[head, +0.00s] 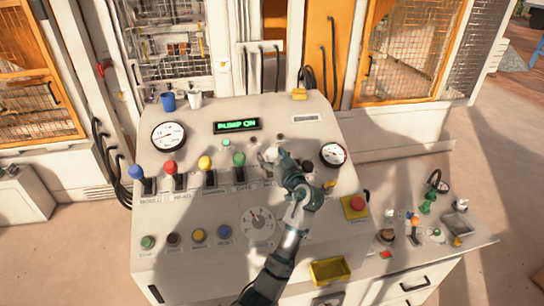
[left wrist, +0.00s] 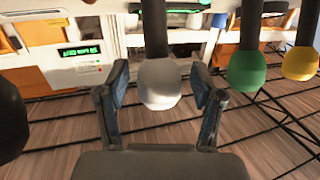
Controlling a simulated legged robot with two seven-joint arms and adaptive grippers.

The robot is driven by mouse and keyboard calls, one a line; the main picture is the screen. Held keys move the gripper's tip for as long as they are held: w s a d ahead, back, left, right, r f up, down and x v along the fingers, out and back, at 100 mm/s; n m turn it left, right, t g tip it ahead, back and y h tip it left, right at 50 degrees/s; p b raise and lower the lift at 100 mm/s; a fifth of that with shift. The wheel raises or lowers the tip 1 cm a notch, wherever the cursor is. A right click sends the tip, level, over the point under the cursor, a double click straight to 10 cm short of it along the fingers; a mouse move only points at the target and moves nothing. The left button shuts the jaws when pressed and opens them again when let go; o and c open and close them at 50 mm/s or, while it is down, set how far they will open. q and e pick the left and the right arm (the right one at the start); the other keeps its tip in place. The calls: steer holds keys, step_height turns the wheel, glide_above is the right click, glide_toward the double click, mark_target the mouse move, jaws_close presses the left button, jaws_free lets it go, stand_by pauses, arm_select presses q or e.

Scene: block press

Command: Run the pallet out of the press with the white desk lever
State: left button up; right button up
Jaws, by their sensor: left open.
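The white desk lever (head: 270,155) stands in the row of levers on the sloped desk, just right of the green lever (head: 239,160). My left gripper (head: 276,161) is at the white lever and partly covers it. In the left wrist view the white knob (left wrist: 162,86) sits between the two spread fingers of my left gripper (left wrist: 160,105), with a gap on each side. The gripper is open and not closed on the knob. I cannot make out the pallet. My right gripper is not in view.
Blue (head: 136,172), red (head: 170,168) and yellow (head: 204,162) levers stand left of the green one. A black knob (left wrist: 10,120) is on the other side. The display (head: 237,125) reads PUMP ON.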

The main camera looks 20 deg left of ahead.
arm_select(q)
steer(key=v, duration=1.1)
steer(key=shift+d, duration=0.35)
steer(key=shift+s+a+f, duration=0.1)
steer(key=shift+f, duration=0.05)
